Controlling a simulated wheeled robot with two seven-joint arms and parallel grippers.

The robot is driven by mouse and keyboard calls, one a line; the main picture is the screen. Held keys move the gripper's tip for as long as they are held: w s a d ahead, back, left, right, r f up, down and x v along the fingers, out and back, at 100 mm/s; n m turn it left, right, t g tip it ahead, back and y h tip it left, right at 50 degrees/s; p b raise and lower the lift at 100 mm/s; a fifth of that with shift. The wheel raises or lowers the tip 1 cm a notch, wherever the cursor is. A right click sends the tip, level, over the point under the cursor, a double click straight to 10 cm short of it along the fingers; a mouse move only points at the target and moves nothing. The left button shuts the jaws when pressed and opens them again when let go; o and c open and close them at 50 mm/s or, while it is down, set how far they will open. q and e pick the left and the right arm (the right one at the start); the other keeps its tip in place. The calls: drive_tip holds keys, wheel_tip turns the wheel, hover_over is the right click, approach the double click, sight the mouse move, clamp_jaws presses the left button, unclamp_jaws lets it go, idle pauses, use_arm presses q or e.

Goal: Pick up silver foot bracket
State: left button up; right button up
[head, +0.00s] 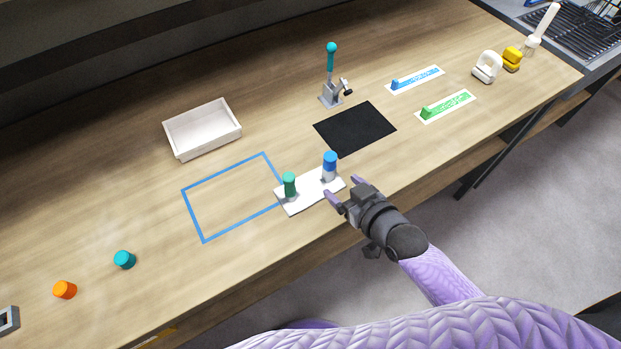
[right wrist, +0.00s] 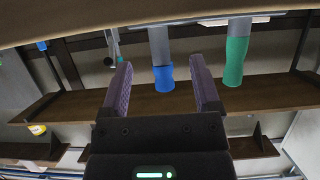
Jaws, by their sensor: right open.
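I cannot tell for sure which piece is the silver foot bracket. A blue-capped post with a pale grey lower part (head: 330,167) stands upright on a white plate (head: 306,197). A green post (head: 289,186) stands on its left. My right gripper (head: 344,190) is open and empty near the plate's right front corner, apart from both posts. In the right wrist view the scene is upside down; the blue cap (right wrist: 163,78) appears between the two purple fingers, the green post (right wrist: 236,60) outside them. My left gripper is not in view.
A grey clamp with a teal handle (head: 331,90) stands behind a black mat (head: 355,128). A white tray (head: 202,131) is at the back left. A teal cap (head: 124,260), an orange cap (head: 65,289) and a cut-off grey piece (head: 8,320) are at left. The blue-outlined area is empty.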

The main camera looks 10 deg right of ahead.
sight(332, 177)
drive_tip(key=b+x, duration=0.2)
drive_tip(key=x, duration=0.3)
drive_tip(key=shift+f, duration=0.15)
drive_tip(key=shift+w, duration=0.25)
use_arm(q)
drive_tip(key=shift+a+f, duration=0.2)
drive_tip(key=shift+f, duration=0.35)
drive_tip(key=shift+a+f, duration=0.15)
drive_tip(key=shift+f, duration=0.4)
use_arm(e)
clamp_jaws()
